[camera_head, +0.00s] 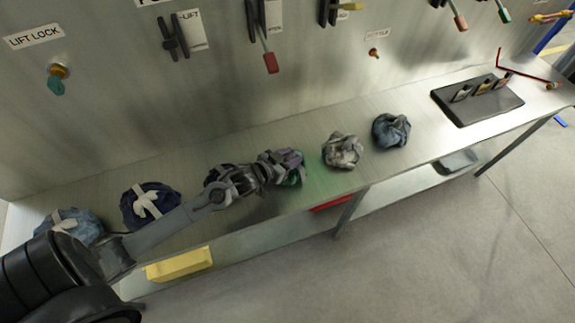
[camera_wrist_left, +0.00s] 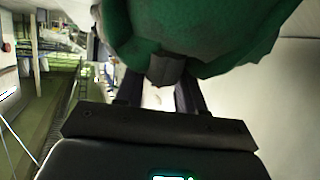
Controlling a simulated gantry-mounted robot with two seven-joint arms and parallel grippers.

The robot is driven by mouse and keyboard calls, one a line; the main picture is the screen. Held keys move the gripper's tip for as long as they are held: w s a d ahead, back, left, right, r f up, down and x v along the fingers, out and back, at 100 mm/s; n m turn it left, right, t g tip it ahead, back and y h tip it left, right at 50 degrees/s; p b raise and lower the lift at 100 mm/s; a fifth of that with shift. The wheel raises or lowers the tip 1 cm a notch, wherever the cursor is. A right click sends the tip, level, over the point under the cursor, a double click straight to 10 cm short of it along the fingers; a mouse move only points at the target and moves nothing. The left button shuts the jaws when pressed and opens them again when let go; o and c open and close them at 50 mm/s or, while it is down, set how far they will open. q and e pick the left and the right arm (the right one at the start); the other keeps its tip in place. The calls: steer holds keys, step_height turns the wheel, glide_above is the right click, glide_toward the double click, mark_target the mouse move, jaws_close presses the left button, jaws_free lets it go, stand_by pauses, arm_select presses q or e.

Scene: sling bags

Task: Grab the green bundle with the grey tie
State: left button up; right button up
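The green bundle (camera_wrist_left: 215,30) fills the top of the left wrist view, with a dark grey tie (camera_wrist_left: 165,70) at its lower middle. In the head view the bundle (camera_head: 293,180) shows only in part, behind and below my left gripper (camera_head: 284,163), on the bench. In the left wrist view, the fingers of my left gripper (camera_wrist_left: 160,90) stand on either side of the tie, with a bright gap between them. The bundle hides their tips, so I cannot tell whether they press on the tie. My right gripper is not in view.
On the metal bench (camera_head: 400,95), a grey-white bundle (camera_head: 342,150) and a blue-grey bundle (camera_head: 391,130) lie right of my gripper. A navy bundle with a white tie (camera_head: 150,205) and a light blue one (camera_head: 72,226) lie left. A black tray (camera_head: 478,108) sits at the far right.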

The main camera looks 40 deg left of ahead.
arm_select(q)
jaws_close()
steer(key=shift+f, duration=0.1)
stand_by(0.8)
